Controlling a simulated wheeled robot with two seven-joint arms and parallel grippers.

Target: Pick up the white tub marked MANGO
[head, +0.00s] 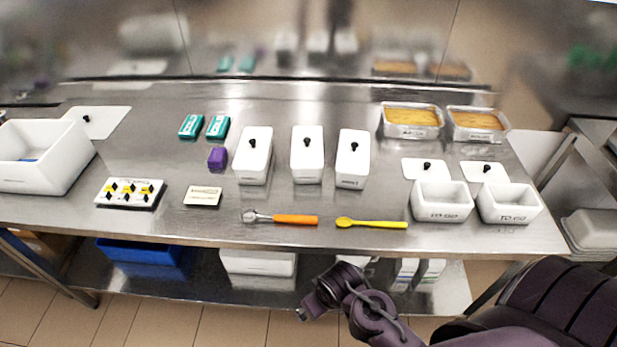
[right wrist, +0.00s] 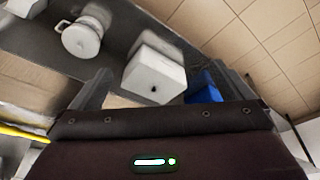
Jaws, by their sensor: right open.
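Three lidded white tubs stand upright in a row mid-table in the head view: a left one (head: 252,160), a middle one (head: 307,160) and a right one (head: 351,164). Each has a black knob on its lid. The markings on their fronts are too small to read, so I cannot tell which says MANGO. My right gripper (head: 304,312) is below the table's front edge in the head view. In the right wrist view its fingers (right wrist: 165,92) are apart with nothing held. A white box-like container (right wrist: 155,75) on the lower shelf shows beyond them. My left gripper is not in view.
An orange-handled scoop (head: 290,219) and a yellow spatula (head: 370,224) lie before the tubs. A purple block (head: 217,158) sits left of them. Two open white tubs (head: 442,212) stand at right; filled pans (head: 411,133) are behind. A blue bin (head: 145,251) is below the table.

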